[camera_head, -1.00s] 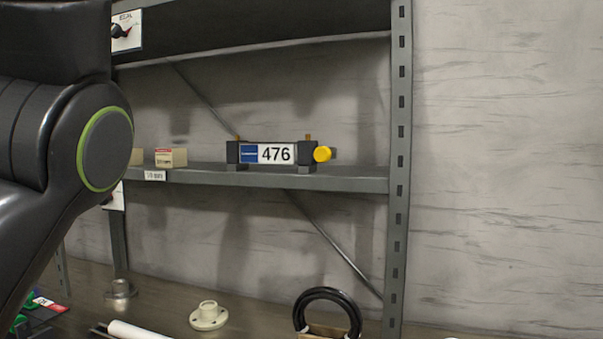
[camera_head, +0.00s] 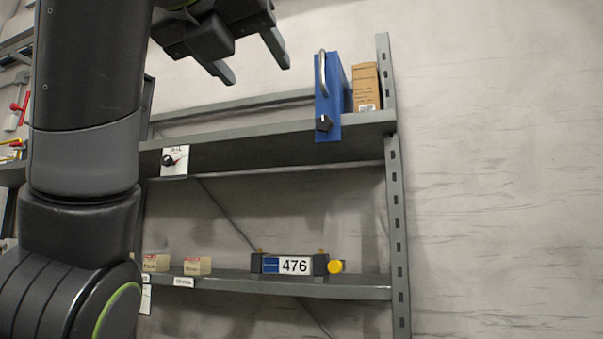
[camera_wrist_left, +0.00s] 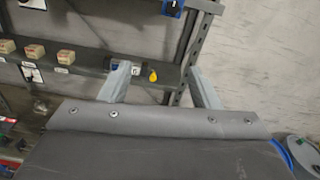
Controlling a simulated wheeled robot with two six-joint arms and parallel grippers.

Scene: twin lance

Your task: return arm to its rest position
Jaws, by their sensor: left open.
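My left arm rises along the left side of the head view. My left gripper (camera_head: 254,66) is at the top of that view, in front of the wall and above the upper shelf. Its two fingers are apart with nothing between them. In the left wrist view the two fingertips (camera_wrist_left: 162,80) are also spread, with the shelf rack behind them. The blue box with a metal handle (camera_head: 333,100) stands on the upper shelf, to the right of the gripper and apart from it. My right gripper is not in view.
A brown carton (camera_head: 367,88) stands beside the blue box. The lower shelf (camera_head: 350,289) holds a dark unit marked 476 (camera_head: 292,265) with a yellow knob, and small cartons (camera_head: 197,266). A grey upright (camera_head: 397,220) bounds the rack; bare wall lies to its right.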

